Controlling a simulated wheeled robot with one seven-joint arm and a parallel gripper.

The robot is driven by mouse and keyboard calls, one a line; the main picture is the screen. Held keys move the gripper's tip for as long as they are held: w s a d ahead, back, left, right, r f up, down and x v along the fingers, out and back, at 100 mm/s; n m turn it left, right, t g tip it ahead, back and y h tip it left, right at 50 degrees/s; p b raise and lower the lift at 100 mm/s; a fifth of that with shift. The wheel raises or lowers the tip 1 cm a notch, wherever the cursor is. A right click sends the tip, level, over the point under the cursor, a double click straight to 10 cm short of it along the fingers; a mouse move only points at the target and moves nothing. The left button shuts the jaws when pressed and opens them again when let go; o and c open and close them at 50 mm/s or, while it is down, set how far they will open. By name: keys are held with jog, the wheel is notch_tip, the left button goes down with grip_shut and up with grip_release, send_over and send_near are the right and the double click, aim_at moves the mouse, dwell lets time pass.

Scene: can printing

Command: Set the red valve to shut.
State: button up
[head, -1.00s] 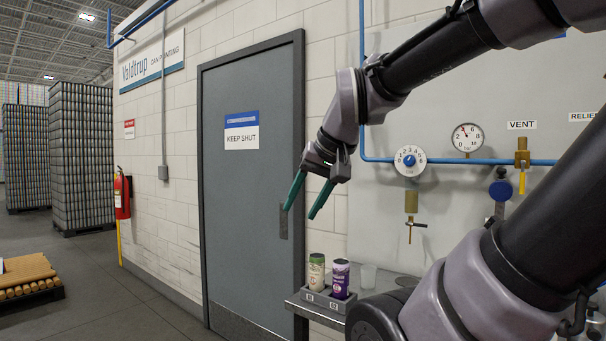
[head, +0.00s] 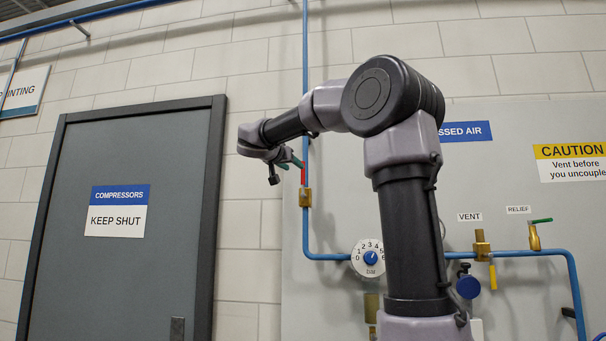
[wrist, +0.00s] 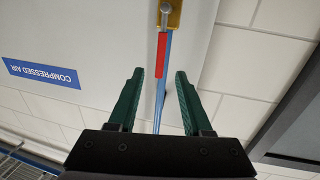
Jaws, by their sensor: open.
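The red valve has a brass body (head: 305,197) on the vertical blue pipe and a red lever (head: 303,174) that points up, along the pipe. In the wrist view, which is upside down, the red lever (wrist: 161,55) runs in line with the pipe from the brass body (wrist: 172,14). My gripper (head: 291,163) is beside the lever in the head view. In the wrist view my gripper (wrist: 159,73) is open, with its green fingers on either side of the lever's free end. I see a gap on both sides and cannot tell the depth.
A dial regulator (head: 369,257), a yellow-handled vent valve (head: 482,250) and a green-handled relief valve (head: 534,236) sit on the lower pipe. My arm hides part of the panel (head: 328,220). The grey door (head: 125,250) is at left.

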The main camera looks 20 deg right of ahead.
aim_at(302, 171)
jog(key=x, duration=1)
jog(key=shift+w+d+r, duration=0.15)
jog(key=shift+w+r, duration=0.15)
jog(key=shift+r, duration=0.05)
jog(key=shift+c, duration=0.3)
grip_shut()
dwell(0.7)
